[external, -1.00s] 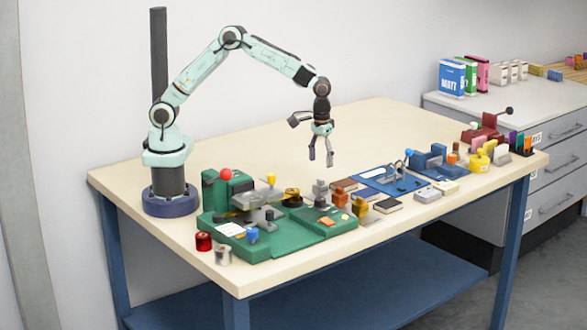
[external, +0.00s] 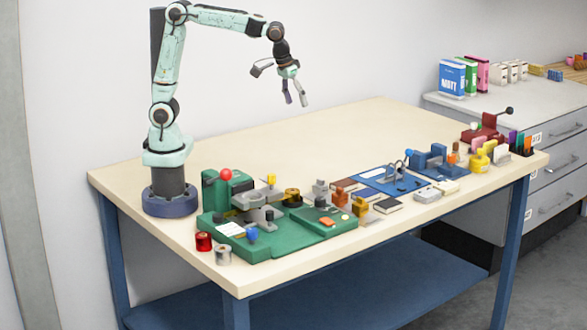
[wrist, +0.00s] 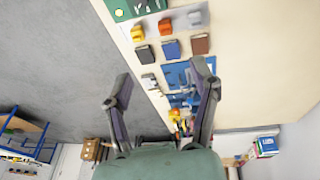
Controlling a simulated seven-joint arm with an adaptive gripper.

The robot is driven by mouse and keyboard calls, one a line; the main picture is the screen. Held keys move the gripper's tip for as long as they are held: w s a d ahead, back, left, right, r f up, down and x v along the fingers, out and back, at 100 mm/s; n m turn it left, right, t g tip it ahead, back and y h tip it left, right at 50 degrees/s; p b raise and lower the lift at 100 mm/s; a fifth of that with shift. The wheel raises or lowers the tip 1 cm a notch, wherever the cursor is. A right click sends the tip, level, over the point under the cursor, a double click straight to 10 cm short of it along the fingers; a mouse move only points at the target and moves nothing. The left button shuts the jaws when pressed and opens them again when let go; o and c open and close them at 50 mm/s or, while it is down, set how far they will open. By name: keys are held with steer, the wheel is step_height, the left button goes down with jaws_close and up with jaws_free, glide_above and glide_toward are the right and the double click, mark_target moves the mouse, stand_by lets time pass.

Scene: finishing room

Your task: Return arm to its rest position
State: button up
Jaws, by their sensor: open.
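My gripper (external: 295,92) is open and empty, held high above the back part of the cream tabletop (external: 270,150). My arm rises from its base at the table's left end, with the upper link near vertical and the forearm reaching right. In the wrist view my gripper (wrist: 161,95) shows its two fingers spread apart, with nothing between them but the distant table edge and blue tray. Nothing touches the fingers.
A green machine base (external: 270,240) with a red knob (external: 226,174) stands at the front left. A blue tray (external: 375,178), dark blocks (external: 387,205) and a blue vise (external: 432,160) line the front edge. The back of the table is clear.

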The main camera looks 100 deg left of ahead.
steer(key=s+a+r+m, duration=0.1)
steer(key=s+a+m, duration=0.1)
steer(key=s, duration=0.8)
steer(key=s+f+m+g, duration=0.1)
steer(key=s+f+m, duration=0.1)
steer(key=s, duration=0.5)
steer(key=s+f+m+g, duration=0.2)
steer(key=s+f+m, duration=0.1)
steer(key=s+f, duration=0.2)
steer(key=shift+s+a+f+m, duration=0.3)
steer(key=shift+s+a, duration=0.1)
steer(key=shift+s, duration=0.7)
